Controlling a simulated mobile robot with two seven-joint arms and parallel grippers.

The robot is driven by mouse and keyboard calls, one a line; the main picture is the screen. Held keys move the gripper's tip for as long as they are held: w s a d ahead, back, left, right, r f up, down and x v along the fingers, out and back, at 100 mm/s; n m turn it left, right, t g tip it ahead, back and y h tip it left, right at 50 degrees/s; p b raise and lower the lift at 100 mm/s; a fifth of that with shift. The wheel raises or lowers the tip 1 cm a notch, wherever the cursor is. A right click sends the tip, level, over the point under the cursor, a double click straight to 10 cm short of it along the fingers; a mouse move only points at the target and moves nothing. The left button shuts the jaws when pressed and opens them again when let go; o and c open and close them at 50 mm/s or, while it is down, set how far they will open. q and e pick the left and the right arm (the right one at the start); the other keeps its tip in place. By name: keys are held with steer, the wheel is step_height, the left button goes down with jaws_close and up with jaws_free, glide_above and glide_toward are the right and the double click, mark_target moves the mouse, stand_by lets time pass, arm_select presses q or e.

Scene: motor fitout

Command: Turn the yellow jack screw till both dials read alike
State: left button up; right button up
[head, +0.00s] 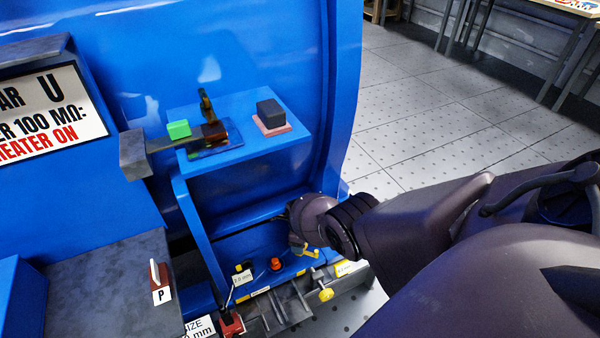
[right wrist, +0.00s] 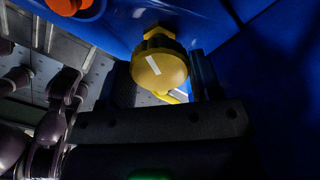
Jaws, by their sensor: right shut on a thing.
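In the right wrist view the yellow jack screw (right wrist: 160,68) shows as a round knob with a white mark on its face and a yellow nut behind it. My right gripper (right wrist: 162,84) has its dark fingers on both sides of the knob and is shut on it. In the head view my right arm reaches in from the right to the low blue ledge. Its fingers are mostly hidden there, beside a yellow part (head: 305,251). I cannot make out either dial's reading. My left gripper is not in view.
An orange knob (head: 276,264) is just left of the right gripper. A yellow-headed screw (head: 326,295) is on the grey rail in front. Above, a blue shelf (head: 286,142) holds a black block (head: 271,113) and a green block (head: 178,129). Open floor lies behind at the right.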

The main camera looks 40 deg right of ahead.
steer(key=shift+s+f, duration=0.3)
steer(key=shift+f, duration=0.05)
steer(key=o, duration=0.7)
steer(key=shift+o, duration=1.1)
steer(key=shift+w+r, duration=0.1)
steer(key=shift+w, duration=0.1)
steer(key=shift+r, duration=0.15)
